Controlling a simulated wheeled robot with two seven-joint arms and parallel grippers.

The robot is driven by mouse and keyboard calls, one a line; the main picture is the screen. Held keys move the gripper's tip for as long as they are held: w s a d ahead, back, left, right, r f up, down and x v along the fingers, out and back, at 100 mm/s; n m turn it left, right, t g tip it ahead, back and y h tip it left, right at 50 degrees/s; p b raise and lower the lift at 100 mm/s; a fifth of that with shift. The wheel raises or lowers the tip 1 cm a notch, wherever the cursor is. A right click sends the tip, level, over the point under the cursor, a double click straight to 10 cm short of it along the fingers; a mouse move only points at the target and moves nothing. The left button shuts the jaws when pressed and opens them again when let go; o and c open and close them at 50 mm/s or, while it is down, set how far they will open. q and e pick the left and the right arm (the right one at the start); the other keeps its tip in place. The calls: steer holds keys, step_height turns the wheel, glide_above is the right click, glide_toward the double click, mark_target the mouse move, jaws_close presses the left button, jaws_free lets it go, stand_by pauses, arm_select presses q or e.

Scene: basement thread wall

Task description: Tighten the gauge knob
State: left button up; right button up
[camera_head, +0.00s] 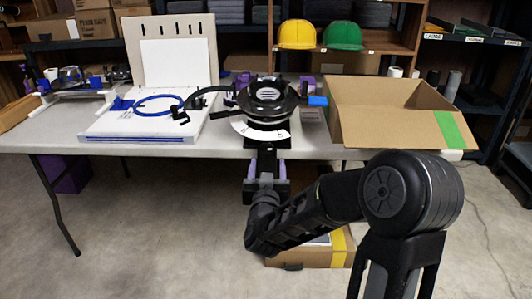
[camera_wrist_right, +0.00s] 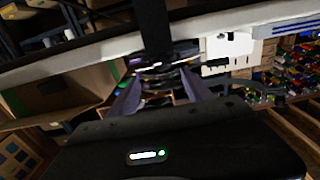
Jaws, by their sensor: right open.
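A black round knob assembly (camera_head: 267,96) stands at the middle of the table. A white curved scale plate (camera_head: 250,131) sits at its front. My right gripper (camera_head: 267,168) is in front of the table edge, pointing toward the knob, with pale purple fingers spread apart. In the right wrist view the two fingers of my right gripper (camera_wrist_right: 161,88) are open, and dark round parts of the knob assembly (camera_wrist_right: 160,65) show beyond and between them. I cannot tell whether the fingers touch anything. My left gripper is not in view.
A white board with a blue ring (camera_head: 158,104) lies left of the knob. An open cardboard box (camera_head: 400,127) stands to the right. Yellow and green hard hats (camera_head: 342,36) sit on a shelf behind. A taped box (camera_head: 312,256) is on the floor beneath my right forearm.

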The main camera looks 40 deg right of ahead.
mark_target(267, 148)
steer(key=b+x, duration=0.1)
steer(key=x, duration=0.7)
steer(key=shift+w+a, duration=0.1)
steer(key=shift+a, duration=0.15)
steer(key=shift+c, duration=0.4)
jaws_close()
